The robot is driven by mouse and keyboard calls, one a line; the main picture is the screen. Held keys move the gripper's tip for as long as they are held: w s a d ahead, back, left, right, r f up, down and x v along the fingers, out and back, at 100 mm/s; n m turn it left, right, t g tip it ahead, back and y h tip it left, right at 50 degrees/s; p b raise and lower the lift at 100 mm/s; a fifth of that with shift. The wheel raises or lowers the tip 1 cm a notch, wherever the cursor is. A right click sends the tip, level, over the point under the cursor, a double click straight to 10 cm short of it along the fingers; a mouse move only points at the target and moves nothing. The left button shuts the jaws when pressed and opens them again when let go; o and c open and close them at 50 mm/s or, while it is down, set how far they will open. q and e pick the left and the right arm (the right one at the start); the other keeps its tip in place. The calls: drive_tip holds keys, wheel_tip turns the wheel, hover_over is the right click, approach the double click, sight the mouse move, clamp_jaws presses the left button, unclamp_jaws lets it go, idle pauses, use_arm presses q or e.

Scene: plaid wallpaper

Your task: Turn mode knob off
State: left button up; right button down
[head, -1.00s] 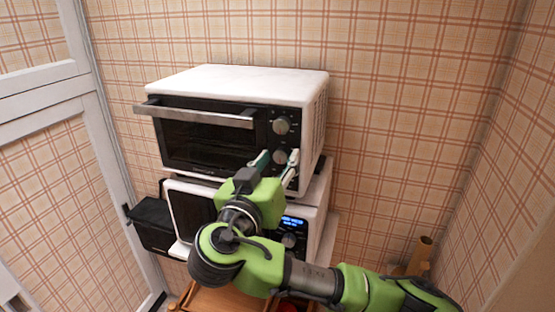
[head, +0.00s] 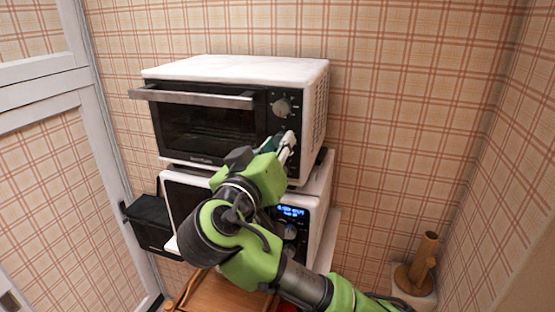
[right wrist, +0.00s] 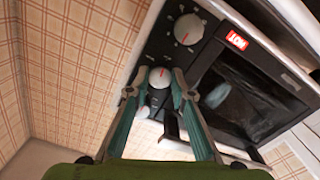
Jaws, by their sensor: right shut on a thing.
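The white toaster oven (head: 235,70) has a dark control panel with round knobs. Its upper knob (head: 281,107) is free, and it also shows in the right wrist view (right wrist: 188,29) with a red mark. My right gripper (head: 282,146) is at the knob below, which the gripper hides in the head view. In the right wrist view my right gripper (right wrist: 156,90) has one finger on each side of this lower knob (right wrist: 159,77), shut on it. A red mark shows on the knob's face. I cannot read the panel labels. My left gripper is not in view.
The oven stands on a second white appliance (head: 318,195) with a blue display (head: 292,211). The oven's door handle (head: 195,97) juts out at the left. A black box (head: 150,222) is at lower left, a wooden holder (head: 420,262) at lower right. Plaid walls surround them.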

drive_tip(key=shift+f+n+b, duration=0.2)
drive_tip(key=shift+n+b, duration=0.15)
drive_tip(key=shift+n, duration=0.45)
drive_tip(key=shift+r+n, duration=0.15)
drive_tip(key=shift+n, duration=0.85)
drive_tip(key=n+p, duration=0.1)
drive_tip(key=n, duration=0.1)
drive_tip(key=shift+n, duration=0.3)
drive_tip(key=n+p, duration=0.4)
drive_tip(key=n, duration=0.1)
drive_tip(key=shift+r+n, duration=0.15)
drive_tip(key=shift+n, duration=0.15)
drive_tip(key=n+p, duration=0.1)
drive_tip(key=n, duration=0.1)
drive_tip(key=shift+n+p, duration=0.3)
drive_tip(key=shift+p, duration=0.1)
drive_tip(key=shift+n+p, duration=0.45)
drive_tip(key=shift+n, duration=0.55)
drive_tip(key=n, duration=0.2)
drive_tip(key=shift+f+n, duration=0.25)
drive_tip(key=shift+n, duration=0.05)
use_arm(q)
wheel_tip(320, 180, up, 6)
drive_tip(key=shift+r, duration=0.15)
use_arm(e)
drive_tip(key=shift+f+n, duration=0.15)
drive_tip(key=shift+n, duration=7.05)
